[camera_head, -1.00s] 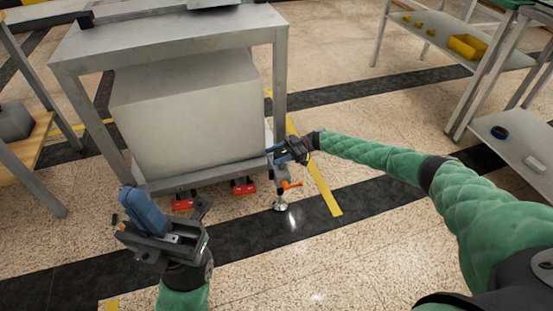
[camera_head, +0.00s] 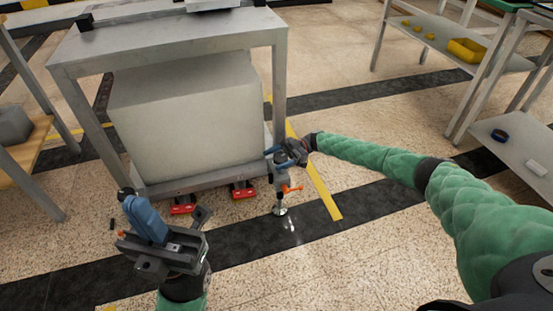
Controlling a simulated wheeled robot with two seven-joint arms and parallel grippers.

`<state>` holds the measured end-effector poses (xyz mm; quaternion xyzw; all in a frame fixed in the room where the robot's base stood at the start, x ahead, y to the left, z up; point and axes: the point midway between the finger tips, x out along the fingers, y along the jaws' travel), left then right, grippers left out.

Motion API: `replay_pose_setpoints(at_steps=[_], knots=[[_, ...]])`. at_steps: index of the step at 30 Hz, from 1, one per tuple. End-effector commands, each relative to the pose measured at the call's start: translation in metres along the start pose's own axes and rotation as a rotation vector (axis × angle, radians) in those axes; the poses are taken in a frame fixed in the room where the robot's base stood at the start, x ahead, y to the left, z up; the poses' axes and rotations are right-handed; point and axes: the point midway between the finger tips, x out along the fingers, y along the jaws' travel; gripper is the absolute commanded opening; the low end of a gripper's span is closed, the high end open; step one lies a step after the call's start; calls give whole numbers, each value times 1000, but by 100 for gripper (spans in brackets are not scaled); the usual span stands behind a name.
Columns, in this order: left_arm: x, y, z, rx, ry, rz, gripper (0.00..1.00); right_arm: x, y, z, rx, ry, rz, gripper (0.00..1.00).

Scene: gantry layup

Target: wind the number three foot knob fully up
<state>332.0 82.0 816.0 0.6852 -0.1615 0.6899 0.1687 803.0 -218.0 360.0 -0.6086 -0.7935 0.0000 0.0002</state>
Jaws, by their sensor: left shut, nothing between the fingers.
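A levelling foot stands at the front right corner of the grey metal frame (camera_head: 281,75), with a grey body (camera_head: 281,181), an orange lever (camera_head: 292,189) and a round silver pad (camera_head: 280,210) at the floor. No number is readable on it. My right gripper (camera_head: 275,157) is at the top of this foot, its blue fingers around or against the knob area. The knob is mostly hidden by the fingers, and I cannot tell whether they grip it.
Two red parts (camera_head: 243,191) (camera_head: 183,205) sit under the front rail. A large pale block (camera_head: 190,125) fills the frame. A shelf unit with a yellow bin (camera_head: 467,50) stands at right, a wooden-shelved rack (camera_head: 28,150) at left.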

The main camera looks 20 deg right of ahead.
Motion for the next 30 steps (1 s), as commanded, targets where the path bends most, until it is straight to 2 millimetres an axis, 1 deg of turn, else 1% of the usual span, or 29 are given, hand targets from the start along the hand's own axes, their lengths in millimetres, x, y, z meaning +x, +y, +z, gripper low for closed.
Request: replay_pose_setpoints(at_steps=[4,7,11,15,21,25,30], knots=[[0,0,0,0,0,0,0,0,0,0,0,0,0,71],[1,0,0,0,1,0,0,-4,0,0,0,0,0,71],[3,0,0,-1,2,-2,0,-20,1,-1,0,-1,2,71],[5,-1,0,-2,4,-5,0,-42,1,0,1,-1,2,71],[6,-1,-1,-3,6,-8,0,-67,1,0,1,-1,0,71],[6,-1,-1,-3,7,-9,0,-76,1,0,0,0,0,71],[6,-1,-1,-3,8,-9,0,-78,0,0,0,0,-1,71]])
